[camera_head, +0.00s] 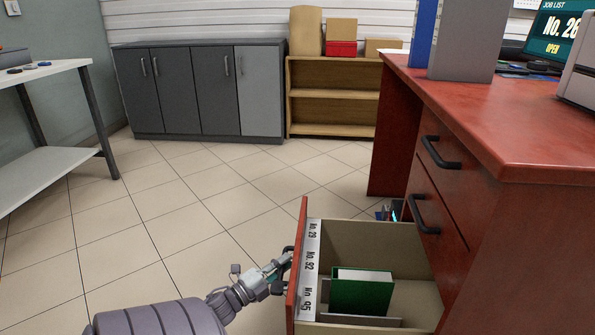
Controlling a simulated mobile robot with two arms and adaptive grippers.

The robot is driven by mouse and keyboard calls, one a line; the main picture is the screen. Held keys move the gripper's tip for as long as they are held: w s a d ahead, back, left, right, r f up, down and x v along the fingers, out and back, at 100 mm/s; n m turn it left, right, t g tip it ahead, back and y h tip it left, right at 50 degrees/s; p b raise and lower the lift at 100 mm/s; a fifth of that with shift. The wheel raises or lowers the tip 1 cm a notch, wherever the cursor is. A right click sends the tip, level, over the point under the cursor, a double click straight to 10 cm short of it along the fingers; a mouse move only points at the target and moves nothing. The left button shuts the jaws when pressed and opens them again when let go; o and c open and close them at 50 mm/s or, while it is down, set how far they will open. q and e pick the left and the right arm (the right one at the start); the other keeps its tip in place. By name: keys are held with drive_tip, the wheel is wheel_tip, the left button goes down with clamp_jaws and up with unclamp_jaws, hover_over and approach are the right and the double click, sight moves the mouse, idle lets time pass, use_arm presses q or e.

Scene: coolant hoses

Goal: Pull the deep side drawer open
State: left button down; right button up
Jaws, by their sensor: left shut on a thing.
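The deep side drawer (297,265) is the lowest drawer of the red desk (500,130). It is pulled well out, and its inside shows. A green binder (361,293) stands in it, and labels reading No. 29, No. 92 and No. 95 run along the inner side of its front. My left gripper (283,271) is at the outer face of the drawer front, shut on the dark drawer handle (288,254). The fingertips are partly hidden by the handle and the drawer front. My right gripper is not in view.
Two upper desk drawers with black handles (440,153) are shut. Grey cabinets (200,90) and a wooden shelf (335,94) stand at the back wall. A white table (45,75) is at the left. The tiled floor (180,215) left of the drawer is clear.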

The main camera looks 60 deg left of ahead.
use_arm(q)
drive_tip(key=shift+s+a, duration=0.45)
drive_tip(key=shift+s, duration=0.2)
drive_tip(key=c, duration=1.1)
unclamp_jaws()
drive_tip(key=shift+c, duration=0.2)
drive_tip(key=s+d+f, duration=0.1)
drive_tip(key=s, duration=1)
drive_tip(key=shift+s+f, duration=0.35)
drive_tip(key=shift+s, duration=0.05)
drive_tip(key=shift+s, duration=0.1)
